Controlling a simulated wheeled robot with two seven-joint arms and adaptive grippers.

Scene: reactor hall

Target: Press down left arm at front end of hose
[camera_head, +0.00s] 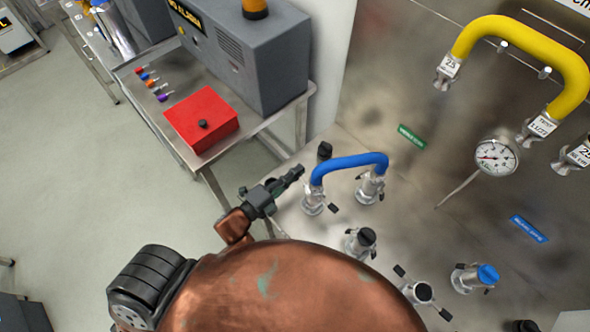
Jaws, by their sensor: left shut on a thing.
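The blue hose (349,161) arches between two silver couplings on the steel panel. Its left end coupling (313,201) is the one closest to my gripper; a dark lever arm (332,208) sticks out at its lower right. The other coupling (370,186) stands to the right. My left gripper (298,172) comes in from the left, seen side-on, with its fingertips beside the upper left of the left end coupling. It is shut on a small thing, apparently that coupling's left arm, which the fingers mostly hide. My right gripper is not in view.
Black-capped ports (361,240) and a blue-capped port (486,275) stand on the panel near the hose. A pressure gauge (495,157) and a yellow hose (525,40) are to the right. A steel table (150,112) holds a red box (201,117) and a grey cabinet.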

